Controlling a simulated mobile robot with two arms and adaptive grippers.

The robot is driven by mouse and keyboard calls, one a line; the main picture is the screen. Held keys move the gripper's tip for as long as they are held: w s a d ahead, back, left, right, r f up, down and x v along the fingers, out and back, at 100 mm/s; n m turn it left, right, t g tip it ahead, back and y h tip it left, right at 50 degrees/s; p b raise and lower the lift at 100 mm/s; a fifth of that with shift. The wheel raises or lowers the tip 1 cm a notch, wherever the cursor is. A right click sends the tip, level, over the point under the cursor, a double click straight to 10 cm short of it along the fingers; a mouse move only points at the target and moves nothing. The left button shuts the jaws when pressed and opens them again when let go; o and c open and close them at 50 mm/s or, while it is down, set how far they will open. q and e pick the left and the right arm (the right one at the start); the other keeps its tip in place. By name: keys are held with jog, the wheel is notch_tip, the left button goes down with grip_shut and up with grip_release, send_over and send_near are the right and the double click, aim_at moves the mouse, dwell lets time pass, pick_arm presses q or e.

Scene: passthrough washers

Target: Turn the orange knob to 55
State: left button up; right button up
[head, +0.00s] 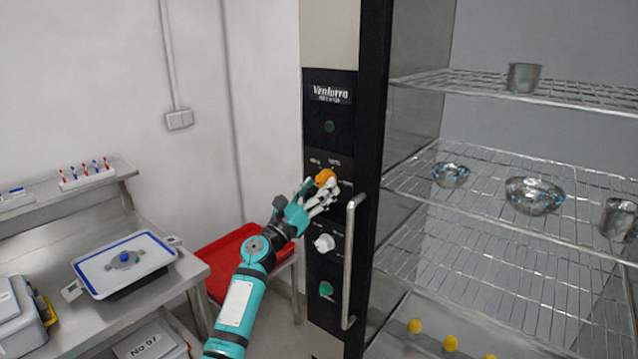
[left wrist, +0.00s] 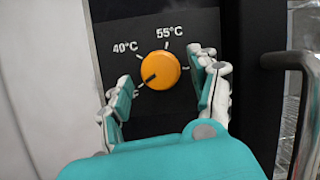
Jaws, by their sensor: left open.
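The orange knob (head: 325,177) is on the black control panel (head: 318,260) of the cabinet. In the left wrist view the knob (left wrist: 161,70) shows a dark pointer line aimed to the lower left, at a mark whose label is mostly hidden by a finger. The 40°C label is at its upper left and the 55°C label (left wrist: 170,31) above it. My left gripper (head: 319,194) is open in front of the panel. In the left wrist view its fingers (left wrist: 162,88) stand on either side of the knob, with gaps visible. My right gripper is not in view.
A white knob (head: 324,243) and a green knob (head: 326,289) sit below. A vertical metal handle (head: 352,260) stands close to the right. Wire shelves (head: 480,190) hold metal bowls. A red tray (head: 230,257) is behind my arm.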

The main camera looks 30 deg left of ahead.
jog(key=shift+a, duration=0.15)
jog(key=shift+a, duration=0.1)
